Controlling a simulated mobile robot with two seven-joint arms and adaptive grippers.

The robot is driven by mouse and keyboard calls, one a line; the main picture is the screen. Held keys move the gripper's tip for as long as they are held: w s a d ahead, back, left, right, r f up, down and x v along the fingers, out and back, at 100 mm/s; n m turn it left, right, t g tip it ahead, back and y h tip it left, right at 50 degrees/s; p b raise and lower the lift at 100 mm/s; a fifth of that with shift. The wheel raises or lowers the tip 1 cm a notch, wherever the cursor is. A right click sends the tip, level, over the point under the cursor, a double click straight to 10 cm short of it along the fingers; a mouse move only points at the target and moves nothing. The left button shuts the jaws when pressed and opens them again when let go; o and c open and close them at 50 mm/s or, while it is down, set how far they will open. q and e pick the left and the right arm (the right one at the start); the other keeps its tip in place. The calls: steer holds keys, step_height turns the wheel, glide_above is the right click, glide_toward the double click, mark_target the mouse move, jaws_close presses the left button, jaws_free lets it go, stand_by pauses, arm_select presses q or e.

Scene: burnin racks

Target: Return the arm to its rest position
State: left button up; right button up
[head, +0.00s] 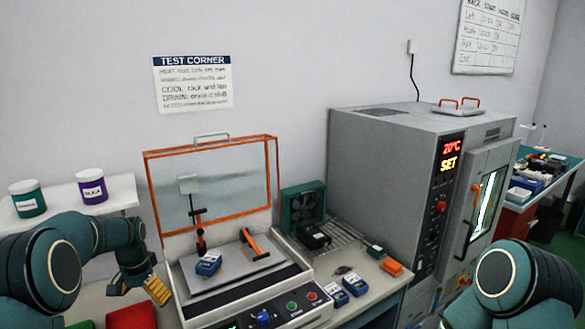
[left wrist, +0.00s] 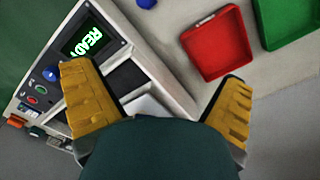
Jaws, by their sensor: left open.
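My left gripper (head: 156,290) hangs at the left of the head view, beside the test fixture, with its yellow fingers pointing down. In the left wrist view its two yellow fingers (left wrist: 157,75) are wide apart with nothing between them. My left arm (head: 60,255) is bent at the lower left of the head view. My right arm (head: 515,280) shows only as a rounded link at the lower right; its gripper is out of the picture.
The test fixture (head: 250,297) has its orange-framed lid (head: 210,185) raised and a blue module (head: 208,263) inside. A red bin (head: 130,315) sits below the gripper, with a green bin (left wrist: 290,22) beside it. A grey oven (head: 385,170) stands right. Two modules (head: 355,284) lie on the bench.

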arm_select(q)
steer(key=s+d+f+n+h+b, duration=0.1)
steer(key=s+d+f, duration=0.2)
steer(key=d+f, duration=0.4)
steer(key=s+d+f+h+b, duration=0.1)
steer(key=s+d+f+b, duration=0.1)
steer(key=d+f, duration=0.5)
steer(key=s+d+f+n+b, duration=0.1)
steer(key=s+d+f, duration=0.3)
steer(key=s, duration=0.3)
steer(key=s+d+f+n+t+h+b, duration=0.1)
steer(key=s+d+f, duration=0.3)
steer(key=s, duration=0.3)
steer(key=s+d+f+n+t+h+b, duration=0.1)
steer(key=s+d+f, duration=0.4)
steer(key=s, duration=0.2)
steer(key=shift+d+n, duration=0.3)
arm_select(e)
step_height(320, 180, down, 7)
steer(key=shift+s+a, duration=0.2)
steer(key=shift+s, duration=0.1)
arm_select(q)
steer(key=shift+c, duration=0.2)
